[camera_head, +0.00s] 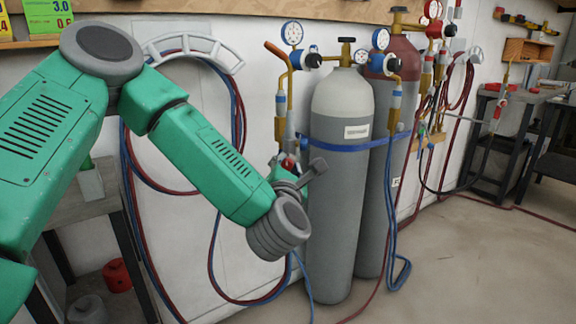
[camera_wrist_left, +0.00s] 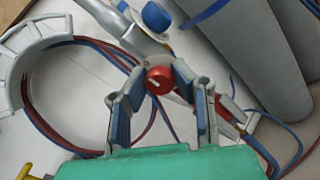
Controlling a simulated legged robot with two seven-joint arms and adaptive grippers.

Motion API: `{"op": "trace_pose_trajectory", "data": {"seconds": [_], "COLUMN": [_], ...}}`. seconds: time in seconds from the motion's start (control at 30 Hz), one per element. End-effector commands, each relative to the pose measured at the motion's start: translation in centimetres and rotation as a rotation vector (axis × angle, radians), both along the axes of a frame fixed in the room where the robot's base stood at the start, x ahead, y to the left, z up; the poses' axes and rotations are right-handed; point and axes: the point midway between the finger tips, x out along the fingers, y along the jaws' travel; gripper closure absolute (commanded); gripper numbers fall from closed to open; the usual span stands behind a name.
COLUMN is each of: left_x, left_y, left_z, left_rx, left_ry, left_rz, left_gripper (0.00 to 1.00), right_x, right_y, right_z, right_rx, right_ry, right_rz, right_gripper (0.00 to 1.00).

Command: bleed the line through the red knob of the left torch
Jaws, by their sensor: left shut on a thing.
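The left torch (camera_head: 281,105) hangs upright on the wall, left of the grey cylinders, with a brass tube at its top. Its red knob (camera_head: 288,163) is low on it, largely hidden by my left gripper (camera_head: 290,174). In the left wrist view the red knob (camera_wrist_left: 159,80) has a pale mark on its face and sits between the fingertips of my left gripper (camera_wrist_left: 157,88). The gripper is shut on the knob. A blue knob (camera_wrist_left: 156,17) shows farther up the torch (camera_wrist_left: 120,25). My right gripper is in neither view.
A grey cylinder (camera_head: 338,205) with a blue strap stands close right of my left gripper; a second, red-topped cylinder (camera_head: 385,170) stands behind it. Red and blue hoses (camera_head: 240,130) hang from a wall rack. The floor (camera_head: 470,260) at the right is mostly clear.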

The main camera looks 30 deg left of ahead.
Motion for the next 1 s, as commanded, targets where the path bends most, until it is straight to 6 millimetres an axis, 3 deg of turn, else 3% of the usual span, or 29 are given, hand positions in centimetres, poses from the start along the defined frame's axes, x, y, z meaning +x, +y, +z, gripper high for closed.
{"op": "trace_pose_trajectory", "data": {"seconds": [0.37, 0.4, 0.43, 0.8, 1.0], "left_x": [0.0, 0.0, 0.0, -0.2, -2.6], "left_y": [0.0, 0.0, 0.0, -0.2, -1.5], "left_z": [-0.2, -0.2, -0.2, -0.1, -0.4], "left_rx": [0.003, 0.003, 0.003, 0.003, 0.003], "left_ry": [0.005, 0.005, 0.005, 0.004, 0.007], "left_rz": [0.000, 0.000, 0.000, -0.001, -0.003], "left_gripper": [1.00, 0.66, 0.58, 0.58, 0.58], "right_x": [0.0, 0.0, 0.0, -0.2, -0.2], "right_y": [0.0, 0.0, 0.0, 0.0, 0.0], "right_z": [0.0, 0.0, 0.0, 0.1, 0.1], "right_rx": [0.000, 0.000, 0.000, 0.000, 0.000], "right_ry": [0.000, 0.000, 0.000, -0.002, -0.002], "right_rz": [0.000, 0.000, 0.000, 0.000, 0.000], "right_gripper": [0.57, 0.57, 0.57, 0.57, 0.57]}}
